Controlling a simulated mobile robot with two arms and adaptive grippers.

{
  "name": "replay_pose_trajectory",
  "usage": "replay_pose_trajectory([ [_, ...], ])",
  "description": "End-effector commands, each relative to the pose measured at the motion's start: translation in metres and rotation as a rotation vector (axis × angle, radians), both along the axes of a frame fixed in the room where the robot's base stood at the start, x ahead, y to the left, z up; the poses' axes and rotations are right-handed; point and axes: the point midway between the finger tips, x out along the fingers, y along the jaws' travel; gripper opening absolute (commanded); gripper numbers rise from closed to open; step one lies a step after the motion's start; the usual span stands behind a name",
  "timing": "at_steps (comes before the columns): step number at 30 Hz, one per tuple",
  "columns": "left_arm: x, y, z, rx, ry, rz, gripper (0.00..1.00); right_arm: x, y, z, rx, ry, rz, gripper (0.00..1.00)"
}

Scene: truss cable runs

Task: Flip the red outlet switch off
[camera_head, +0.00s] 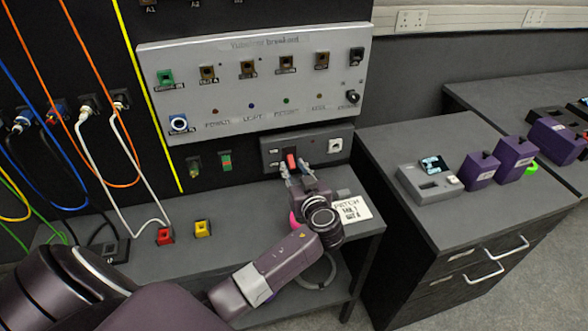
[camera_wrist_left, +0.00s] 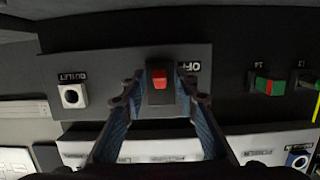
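The red outlet switch (camera_head: 291,160) sits on a dark mount on the grey outlet panel (camera_head: 312,143), below the large breakout panel. In the left wrist view the red switch (camera_wrist_left: 159,78) shows between my fingers, with an "OFF" label partly hidden by the right-hand finger. My left gripper (camera_head: 298,170) is open in front of the switch, a finger on either side. I cannot tell whether it touches the switch. My right gripper is not in view.
The breakout panel (camera_head: 300,108) with knobs and sockets is above. Orange, blue and white cables (camera_head: 92,140) hang at the left. A paper card (camera_head: 352,208) lies on the shelf beside my left gripper. A cabinet with a grey device (camera_head: 428,182) and purple boxes stands at the right.

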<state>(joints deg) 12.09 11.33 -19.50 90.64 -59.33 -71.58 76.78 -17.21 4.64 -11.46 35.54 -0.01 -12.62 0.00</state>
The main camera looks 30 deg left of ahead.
Motion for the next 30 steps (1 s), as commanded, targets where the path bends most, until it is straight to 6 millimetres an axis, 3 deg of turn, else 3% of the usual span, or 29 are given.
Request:
replay_pose_trajectory([
  [11, -0.004, -0.006, 0.001, -0.003, -0.001, -0.002, 0.3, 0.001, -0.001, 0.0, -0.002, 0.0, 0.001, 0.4],
  [24, -0.059, -0.069, 0.019, -0.004, 0.001, -0.001, 0.3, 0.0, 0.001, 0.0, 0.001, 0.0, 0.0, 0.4],
  [30, -0.073, -0.086, 0.024, -0.002, 0.0, -0.001, 0.3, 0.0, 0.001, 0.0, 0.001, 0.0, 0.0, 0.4],
])
